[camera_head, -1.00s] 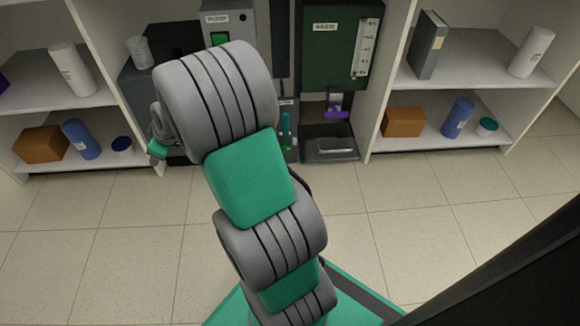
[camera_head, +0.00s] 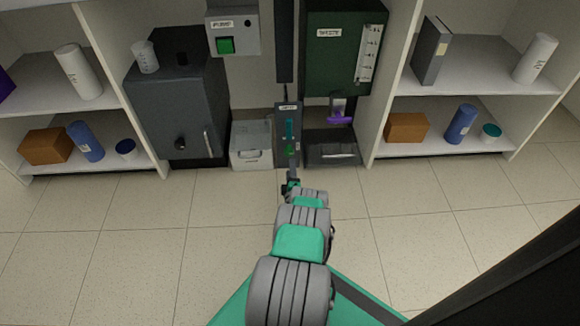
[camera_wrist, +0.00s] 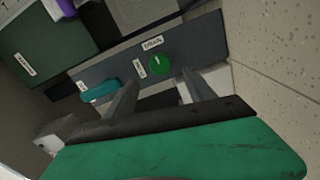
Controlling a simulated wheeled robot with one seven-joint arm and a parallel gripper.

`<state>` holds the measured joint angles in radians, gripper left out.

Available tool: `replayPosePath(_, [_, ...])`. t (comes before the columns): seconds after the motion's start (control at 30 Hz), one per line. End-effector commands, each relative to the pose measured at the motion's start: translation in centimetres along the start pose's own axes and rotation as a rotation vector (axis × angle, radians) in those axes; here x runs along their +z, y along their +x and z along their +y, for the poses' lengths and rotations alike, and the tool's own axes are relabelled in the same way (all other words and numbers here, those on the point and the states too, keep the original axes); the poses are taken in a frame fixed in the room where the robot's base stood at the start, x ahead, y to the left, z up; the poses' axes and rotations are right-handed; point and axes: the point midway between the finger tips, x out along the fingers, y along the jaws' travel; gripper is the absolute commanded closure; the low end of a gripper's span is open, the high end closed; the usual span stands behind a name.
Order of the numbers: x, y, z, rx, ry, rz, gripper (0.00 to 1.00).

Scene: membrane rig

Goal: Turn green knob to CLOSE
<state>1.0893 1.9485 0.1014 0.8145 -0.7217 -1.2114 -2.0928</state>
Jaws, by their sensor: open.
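The green knob (camera_wrist: 159,65) is a round knob on a dark grey panel (camera_wrist: 205,40), with small white labels beside it. In the head view the green knob (camera_head: 291,150) sits low on the narrow upright panel (camera_head: 288,107), below a teal handle (camera_head: 290,129). The teal handle also shows in the wrist view (camera_wrist: 100,91). My gripper (camera_wrist: 160,95) is open in the wrist view, its two fingers apart with the knob between and beyond their tips. It appears not to touch the knob. In the head view my gripper is small and just below the panel. The label text is too blurred to read.
A dark green unit (camera_head: 325,50) with a purple lever (camera_head: 339,120) stands to the right of the panel. A light grey box (camera_head: 250,146) and a dark cabinet (camera_head: 180,105) stand to the left. Shelves flank both sides. The tiled floor in front is clear.

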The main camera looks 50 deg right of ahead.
Motion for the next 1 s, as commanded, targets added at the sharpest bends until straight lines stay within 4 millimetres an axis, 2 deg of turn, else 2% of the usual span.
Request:
replayPosePath(0.4, [-0.2,5.4,-0.7,0.000,-0.002,0.007,0.37])
replayPosePath(0.6, [-0.4,7.7,0.0,0.000,0.000,0.006,0.37])
replayPosePath(0.8, [-0.3,8.7,0.0,-0.003,0.000,0.005,0.37])
replayPosePath(1.0, [-0.3,8.8,0.0,-0.003,0.001,0.004,0.37])
